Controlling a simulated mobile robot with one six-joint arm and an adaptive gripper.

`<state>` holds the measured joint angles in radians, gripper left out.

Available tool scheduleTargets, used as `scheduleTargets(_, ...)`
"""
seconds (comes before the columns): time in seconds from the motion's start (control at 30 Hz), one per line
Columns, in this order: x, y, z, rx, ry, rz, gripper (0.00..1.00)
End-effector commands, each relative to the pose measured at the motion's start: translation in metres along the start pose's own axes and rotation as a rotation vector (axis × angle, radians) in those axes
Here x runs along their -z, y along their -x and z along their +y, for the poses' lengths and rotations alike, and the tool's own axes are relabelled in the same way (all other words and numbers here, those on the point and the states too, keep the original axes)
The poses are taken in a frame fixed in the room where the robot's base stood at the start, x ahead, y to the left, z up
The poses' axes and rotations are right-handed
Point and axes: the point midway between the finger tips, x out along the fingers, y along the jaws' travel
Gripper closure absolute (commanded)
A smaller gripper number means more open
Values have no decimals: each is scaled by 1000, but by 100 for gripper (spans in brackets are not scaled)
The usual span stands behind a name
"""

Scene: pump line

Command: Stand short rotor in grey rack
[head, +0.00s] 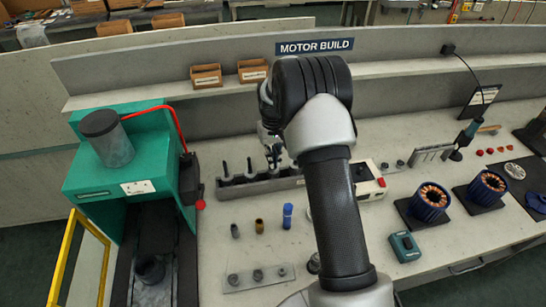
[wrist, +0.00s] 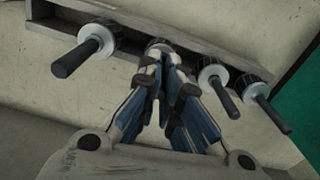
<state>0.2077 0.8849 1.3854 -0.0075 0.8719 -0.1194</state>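The grey rack (head: 236,193) stands on the bench just left of my arm. Several rotors with dark shafts stand upright in it. In the wrist view the rack (wrist: 128,40) crosses the top, with one rotor (wrist: 95,45) left of my gripper and two to the right (wrist: 213,78). My gripper (wrist: 162,62) is at the rack, its fingers close together around the shaft of a rotor whose pale disc (wrist: 158,44) shows past the fingertips. That rotor is in line with the others, in or just over the rack. Its shaft length and lower end are hidden.
A teal press (head: 130,190) stands at the left. Small cylinders, one a blue one (head: 288,215), stand in front of the rack, with a flat plate of round parts (head: 258,277). A pale box with a red button (head: 370,186) and wound stators (head: 430,202) are at the right.

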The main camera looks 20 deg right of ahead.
Motion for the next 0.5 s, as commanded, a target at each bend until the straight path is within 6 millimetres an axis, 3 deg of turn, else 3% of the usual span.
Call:
scheduleTargets(0.33, 0, 1, 0, 0, 0, 1, 72)
scheduleTargets(0.5, 0, 1, 0, 0, 0, 1, 72)
